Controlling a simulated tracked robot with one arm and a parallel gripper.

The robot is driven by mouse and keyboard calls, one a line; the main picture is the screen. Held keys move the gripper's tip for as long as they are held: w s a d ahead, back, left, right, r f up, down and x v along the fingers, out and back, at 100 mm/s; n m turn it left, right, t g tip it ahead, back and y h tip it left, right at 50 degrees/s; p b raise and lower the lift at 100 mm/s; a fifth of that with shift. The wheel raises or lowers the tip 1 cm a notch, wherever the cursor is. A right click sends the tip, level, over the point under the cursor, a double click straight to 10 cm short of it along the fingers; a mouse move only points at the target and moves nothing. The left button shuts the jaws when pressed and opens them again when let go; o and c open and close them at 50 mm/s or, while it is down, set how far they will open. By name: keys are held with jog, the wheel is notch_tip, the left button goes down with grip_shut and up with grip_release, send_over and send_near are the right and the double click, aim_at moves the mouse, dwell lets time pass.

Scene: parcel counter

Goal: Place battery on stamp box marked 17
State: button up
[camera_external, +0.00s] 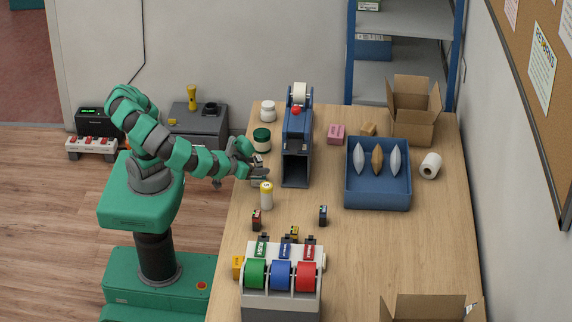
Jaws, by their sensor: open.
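My gripper (259,168) is open at the table's left edge, left of the blue tape machine and just behind a white cylinder with a yellow top (266,196). The cylinder stands upright and may be the battery, but I cannot tell for sure. Nothing shows between the fingers. Small dark blocks stand in front: one with red (256,220), one with blue (323,215) and one with yellow (294,233). They may be stamp boxes. No number 17 is readable at this size.
A blue tape machine (297,150) stands right of my gripper, and a green-lidded jar (262,140) behind it. A blue tray (377,202) holds several padded pieces. A roll dispenser (281,305) stands in front. The table's right-hand middle (400,250) is clear.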

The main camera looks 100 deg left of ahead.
jog(key=shift+r, duration=0.15)
jog(key=shift+s+d+r, duration=0.15)
jog(key=shift+s+d, duration=0.05)
jog(key=shift+d, duration=0.05)
jog(key=p+v, duration=0.1)
jog(key=v, duration=1)
jog(key=shift+s, duration=0.1)
